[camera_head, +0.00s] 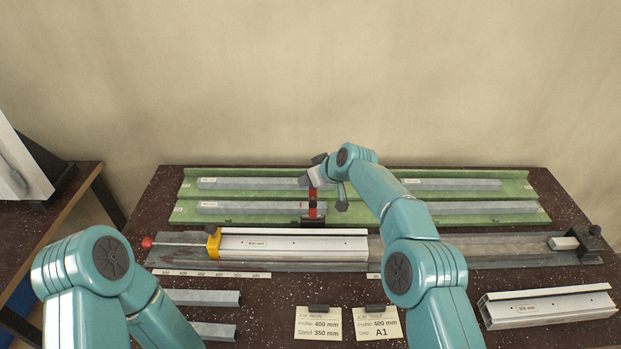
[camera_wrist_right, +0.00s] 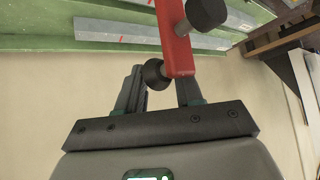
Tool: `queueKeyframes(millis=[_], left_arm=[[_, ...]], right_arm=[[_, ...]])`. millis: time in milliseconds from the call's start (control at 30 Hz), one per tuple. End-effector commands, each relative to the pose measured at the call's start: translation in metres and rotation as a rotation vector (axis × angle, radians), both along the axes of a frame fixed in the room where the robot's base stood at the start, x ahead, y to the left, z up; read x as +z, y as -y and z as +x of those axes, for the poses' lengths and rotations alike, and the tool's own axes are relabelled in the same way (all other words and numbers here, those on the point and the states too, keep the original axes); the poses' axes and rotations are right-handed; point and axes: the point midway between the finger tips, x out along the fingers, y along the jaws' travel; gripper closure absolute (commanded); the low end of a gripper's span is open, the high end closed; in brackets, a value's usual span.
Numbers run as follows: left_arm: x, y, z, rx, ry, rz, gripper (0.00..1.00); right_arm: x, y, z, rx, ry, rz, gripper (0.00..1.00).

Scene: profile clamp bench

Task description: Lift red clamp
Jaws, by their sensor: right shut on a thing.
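The red clamp (camera_head: 312,206) stands upright at the front edge of the green rack, near its middle. In the right wrist view the red clamp (camera_wrist_right: 174,40) shows as a red bar with dark round knobs. My right gripper (camera_head: 317,180) is at the clamp's upper end. In the wrist view the right gripper's fingers (camera_wrist_right: 160,88) are on either side of a dark knob of the clamp and shut on it. The clamp's lower end is hard to make out. My left arm comes in at the lower left, and its gripper is out of view.
The green rack (camera_head: 250,221) holds several grey profiles. In front, a silver profile (camera_head: 295,245) lies on a grey rail, with a yellow block (camera_head: 213,243) and a red-knobbed rod at its left. Two cards (camera_head: 318,323) and another profile (camera_head: 548,307) are nearer.

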Motion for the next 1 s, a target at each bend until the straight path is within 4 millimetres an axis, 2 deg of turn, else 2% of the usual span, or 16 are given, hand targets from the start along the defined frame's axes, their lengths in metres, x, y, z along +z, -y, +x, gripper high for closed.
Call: queueKeyframes(millis=[33,633,667,700,1000], left_arm=[[-0.0017,0.0000,0.0000,0.000,0.000,0.000,0.57],[-0.0017,0.0000,0.0000,0.000,0.000,0.000,0.57],[-0.0017,0.0000,0.0000,0.000,0.000,0.000,0.57],[-0.0017,0.0000,0.0000,0.000,0.000,0.000,0.57],[-0.0013,0.0000,0.0000,0.000,0.000,0.000,0.57]], right_arm=[[-0.0195,0.0050,-0.0036,0.006,-0.027,-0.020,1.00],[-0.0195,0.0050,-0.0036,0.007,-0.027,-0.020,1.00],[-0.0195,0.0050,-0.0036,0.007,-0.027,-0.020,0.55],[-0.0195,0.0051,-0.0036,0.006,-0.028,-0.019,0.46],[-0.0193,0.0051,-0.0035,0.005,-0.028,-0.019,0.46]])
